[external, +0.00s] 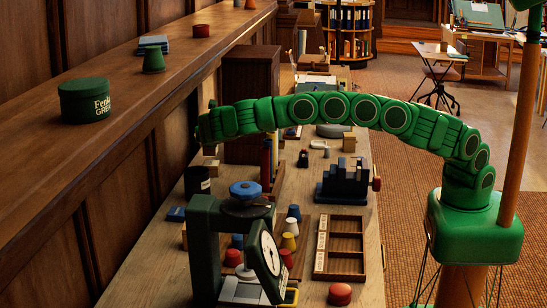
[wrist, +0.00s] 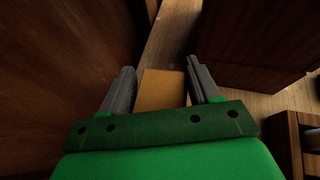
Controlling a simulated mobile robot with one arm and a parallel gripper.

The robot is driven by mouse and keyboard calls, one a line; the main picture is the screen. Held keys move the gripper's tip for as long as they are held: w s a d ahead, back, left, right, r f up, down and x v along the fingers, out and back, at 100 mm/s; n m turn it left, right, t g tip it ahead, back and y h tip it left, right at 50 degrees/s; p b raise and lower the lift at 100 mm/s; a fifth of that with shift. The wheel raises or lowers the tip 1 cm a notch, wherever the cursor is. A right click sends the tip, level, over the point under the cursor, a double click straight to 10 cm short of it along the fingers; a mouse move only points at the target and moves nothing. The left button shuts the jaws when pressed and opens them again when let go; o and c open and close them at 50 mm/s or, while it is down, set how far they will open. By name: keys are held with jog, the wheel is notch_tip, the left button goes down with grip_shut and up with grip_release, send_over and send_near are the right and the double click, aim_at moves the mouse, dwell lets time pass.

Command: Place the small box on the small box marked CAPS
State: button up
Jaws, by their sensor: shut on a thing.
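My gripper (wrist: 163,82) shows its two grey fingers in the wrist view, closed on a plain tan small box (wrist: 163,90) between them. In the external view my gripper (external: 207,135) is at the left end of the outstretched green arm, above the back edge of the bench beside the wood panelling. The held box is mostly hidden there. I cannot read the marking CAPS on any box in either view. A small tan block (external: 349,142) stands on the bench to the right, with no readable label.
A tall dark brown cabinet (external: 250,85) stands close to my gripper; its side (wrist: 250,40) fills the wrist view's upper right. A green dial scale (external: 235,245), a dark block rack (external: 343,182) and a divided wooden tray (external: 341,247) crowd the front of the bench.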

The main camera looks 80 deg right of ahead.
notch_tip(320, 180, down, 3)
jog(key=shift+f, duration=0.1)
grip_shut()
jog(key=o, duration=1.4)
grip_release()
jog(key=shift+o, duration=0.2)
jog(key=v, duration=1.2)
